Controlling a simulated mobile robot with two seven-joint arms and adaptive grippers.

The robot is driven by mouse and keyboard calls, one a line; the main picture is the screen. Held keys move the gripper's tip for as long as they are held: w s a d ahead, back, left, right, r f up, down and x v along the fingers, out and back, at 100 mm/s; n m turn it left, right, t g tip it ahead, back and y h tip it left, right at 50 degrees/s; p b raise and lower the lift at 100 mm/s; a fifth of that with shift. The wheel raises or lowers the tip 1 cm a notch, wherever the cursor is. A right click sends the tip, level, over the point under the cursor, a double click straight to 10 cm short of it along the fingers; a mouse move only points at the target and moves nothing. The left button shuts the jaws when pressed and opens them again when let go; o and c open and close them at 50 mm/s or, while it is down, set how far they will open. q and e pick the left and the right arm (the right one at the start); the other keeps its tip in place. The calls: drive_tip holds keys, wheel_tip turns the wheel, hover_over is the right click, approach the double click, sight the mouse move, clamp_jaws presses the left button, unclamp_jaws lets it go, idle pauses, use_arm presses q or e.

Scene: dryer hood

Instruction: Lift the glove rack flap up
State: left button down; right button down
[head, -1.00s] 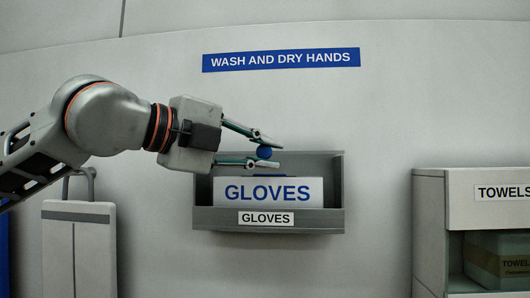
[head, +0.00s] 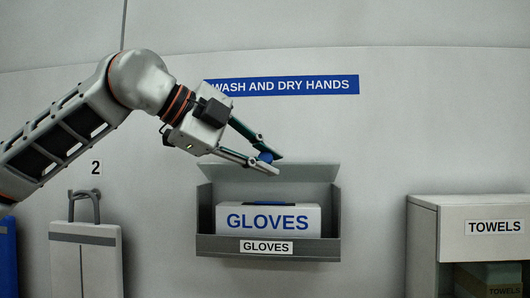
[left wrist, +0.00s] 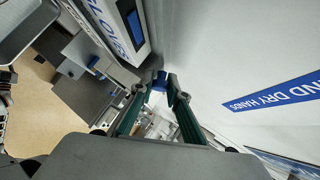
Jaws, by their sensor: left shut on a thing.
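The grey glove rack (head: 219,246) hangs on the wall in the middle of the head view, with a white GLOVES box (head: 268,220) inside. Its grey flap (head: 312,173) is at the top back, tilted up above the box, with the rack's front and top open. My left gripper (head: 264,157) comes down from the upper left and is shut on the round blue knob (head: 265,157) at the flap's upper edge. The knob also shows between the fingertips in the left wrist view (left wrist: 160,80). My right gripper is in neither view.
A blue WASH AND DRY HANDS sign (head: 290,85) is on the wall above, partly behind my left gripper. A white panel with a handle (head: 85,262) stands at left. A TOWELS cabinet (head: 465,225) is at right. The wall between rack and cabinet is clear.

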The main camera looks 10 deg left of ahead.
use_arm(q)
drive_tip(key=shift+w+r, duration=0.1)
drive_tip(key=shift+r, duration=0.3)
drive_tip(key=shift+w+r+p, duration=0.35)
drive_tip(key=shift+r, duration=0.2)
drive_tip(key=shift+a, duration=0.1)
drive_tip(key=c, duration=1.9)
unclamp_jaws()
drive_tip(key=shift+f, duration=0.1)
drive_tip(key=v, duration=1.2)
